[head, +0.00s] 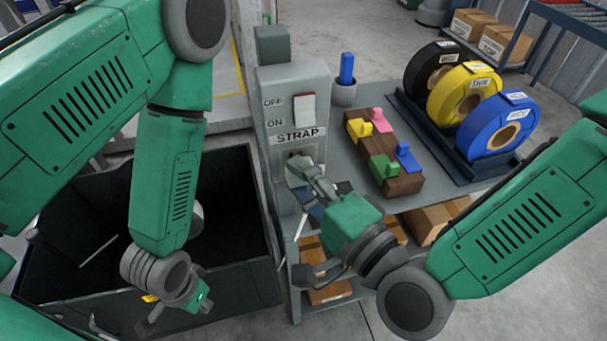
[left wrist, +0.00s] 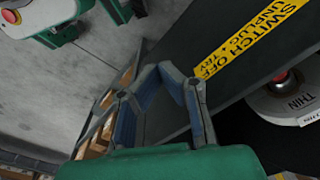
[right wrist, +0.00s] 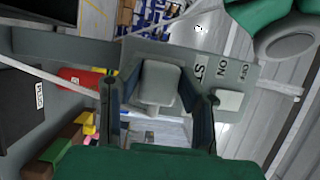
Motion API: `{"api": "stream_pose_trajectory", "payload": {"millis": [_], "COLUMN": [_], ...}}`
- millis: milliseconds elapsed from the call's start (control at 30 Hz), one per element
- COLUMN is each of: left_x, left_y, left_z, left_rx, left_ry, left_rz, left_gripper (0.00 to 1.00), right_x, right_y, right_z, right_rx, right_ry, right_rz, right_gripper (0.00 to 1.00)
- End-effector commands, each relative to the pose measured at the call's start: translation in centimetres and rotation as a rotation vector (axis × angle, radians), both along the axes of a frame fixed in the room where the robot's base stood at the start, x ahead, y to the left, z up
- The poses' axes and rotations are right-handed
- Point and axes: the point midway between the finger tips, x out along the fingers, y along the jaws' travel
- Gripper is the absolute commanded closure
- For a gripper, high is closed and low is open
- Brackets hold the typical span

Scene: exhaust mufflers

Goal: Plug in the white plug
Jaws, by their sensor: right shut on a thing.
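The white plug shows as a pale grey-white block (right wrist: 157,84) between the fingers of my right gripper (right wrist: 160,88) in the right wrist view. My right gripper (head: 300,180) is shut on it, at the front of the grey switch box (head: 318,82) below the STRAP label. In the head view the plug and socket are mostly covered by the fingers, so I cannot tell whether the plug is seated. The white rocker switch (head: 305,109) sits above, beside OFF and ON. My left gripper (left wrist: 160,75) looks empty, its fingertips close together, low over the dark bin in the head view.
A black open bin (head: 235,245) stands left of the bench (head: 345,135). The bench holds a brown block (head: 405,184) with coloured pegs, a cup (head: 344,94) with a blue piece, and black, yellow and blue (head: 497,125) strap reels. Boxes lie on the shelf below.

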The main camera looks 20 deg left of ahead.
Motion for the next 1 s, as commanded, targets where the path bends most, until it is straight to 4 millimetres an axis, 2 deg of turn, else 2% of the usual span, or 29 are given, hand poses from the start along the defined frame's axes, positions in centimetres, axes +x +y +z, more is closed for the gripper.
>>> {"api": "stream_pose_trajectory", "payload": {"millis": [1000], "left_x": [0.00], "left_y": [0.01], "left_z": [0.14], "left_rx": [0.000], "left_ry": [0.000], "left_rz": [0.000], "left_gripper": [1.00], "right_x": [0.48], "right_y": [-0.75], "right_z": [0.09], "right_rx": [0.000], "right_ry": [0.000], "right_rz": [0.001], "right_gripper": [0.94]}}
